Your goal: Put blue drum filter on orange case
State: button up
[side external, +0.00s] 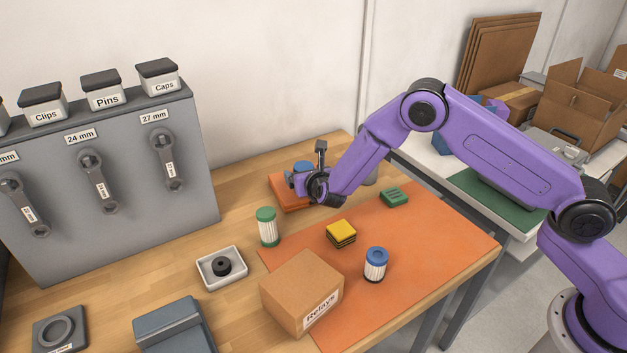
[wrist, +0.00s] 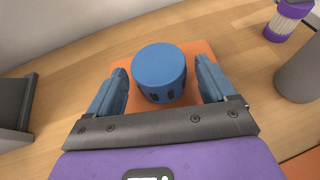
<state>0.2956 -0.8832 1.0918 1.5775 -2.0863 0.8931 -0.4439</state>
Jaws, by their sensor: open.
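A blue drum filter (wrist: 160,72) with dark slots low on its side stands upright on the flat orange case (wrist: 203,47) in the wrist view. My gripper (wrist: 161,66) is open, with one blue finger on each side of the drum and slight gaps showing. In the side view the orange case (side external: 284,193) lies at the back of the wooden table. My gripper (side external: 299,178) is over it there and mostly hides the drum.
A blue-capped white filter (side external: 376,265), a yellow block (side external: 341,233) and a green block (side external: 394,198) are on the orange mat (side external: 440,235). A green-capped filter (side external: 267,227) and a Relays box (side external: 302,291) stand nearer. A grey cylinder (wrist: 300,75) is right of my gripper.

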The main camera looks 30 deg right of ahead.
jog(key=v, duration=1)
jog(key=s+d+r+m+g+h, duration=0.1)
jog(key=s+d+r+m+g, duration=0.25)
jog(key=s+m, duration=0.3)
jog(key=s+d+r+m+g+h, duration=0.1)
jog(key=s+d+r+m+g, duration=0.1)
jog(key=s+d+r+m, duration=0.45)
jog(key=s+d+m+g+y, duration=0.1)
jog(key=s+m+g+y, duration=0.4)
jog(key=s, duration=2.2)
jog(key=m+g, duration=0.2)
jog(key=shift+d+r+m+y, duration=0.3)
jog(key=shift+d, duration=0.1)
